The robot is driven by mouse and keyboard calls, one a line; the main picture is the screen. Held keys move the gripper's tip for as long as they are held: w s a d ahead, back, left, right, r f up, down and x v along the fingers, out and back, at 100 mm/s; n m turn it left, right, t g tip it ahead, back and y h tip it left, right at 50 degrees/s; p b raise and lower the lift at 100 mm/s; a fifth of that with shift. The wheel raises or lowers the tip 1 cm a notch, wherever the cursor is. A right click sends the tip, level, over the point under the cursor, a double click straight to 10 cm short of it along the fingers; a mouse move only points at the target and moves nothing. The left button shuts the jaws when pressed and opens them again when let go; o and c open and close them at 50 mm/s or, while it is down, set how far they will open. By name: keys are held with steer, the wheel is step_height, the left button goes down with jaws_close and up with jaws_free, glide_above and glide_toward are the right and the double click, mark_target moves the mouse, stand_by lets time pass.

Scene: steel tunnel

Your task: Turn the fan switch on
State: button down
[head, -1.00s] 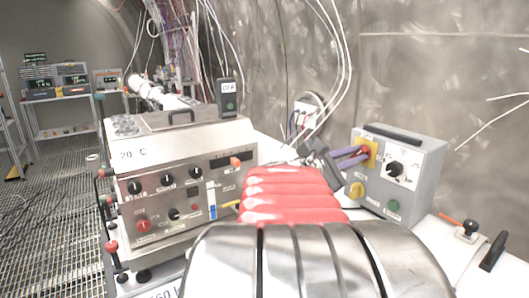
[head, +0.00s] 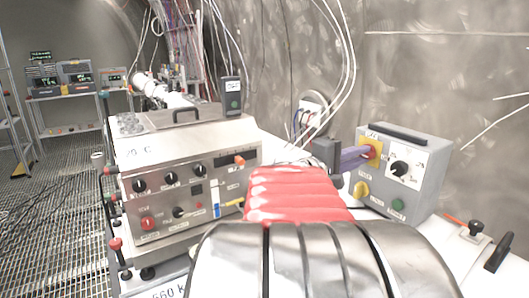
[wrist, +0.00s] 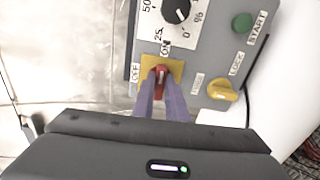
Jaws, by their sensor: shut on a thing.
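A grey control box (head: 428,170) stands at the right in the head view, with a red rotary switch (head: 372,149) on a yellow plate. In the wrist view the red switch (wrist: 161,82) sits on the yellow plate (wrist: 176,67), with an OFF label to its left and an ON label above it. My gripper (wrist: 161,95) has its purple fingers shut on the red switch handle, which lies between the fingertips and points up the picture. The fingertips hide part of the handle. My gripper also shows in the head view (head: 366,153), reaching the switch from the left.
The box also carries a black percent dial (wrist: 176,9), a yellow LOCK knob (wrist: 222,90) and a green START button (wrist: 242,22). A large steel instrument cabinet (head: 180,160) stands at the left. A black lever (head: 498,252) is at the lower right.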

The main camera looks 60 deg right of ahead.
steer(key=shift+w+m, duration=0.15)
steer(key=shift+m, duration=0.15)
steer(key=c, duration=1.8)
jaws_free()
steer(key=shift+o, duration=0.2)
steer(key=v, duration=1.3)
steer(key=shift+w+a, duration=0.15)
steer(key=shift+a, duration=0.2)
steer(key=shift+f, duration=0.15)
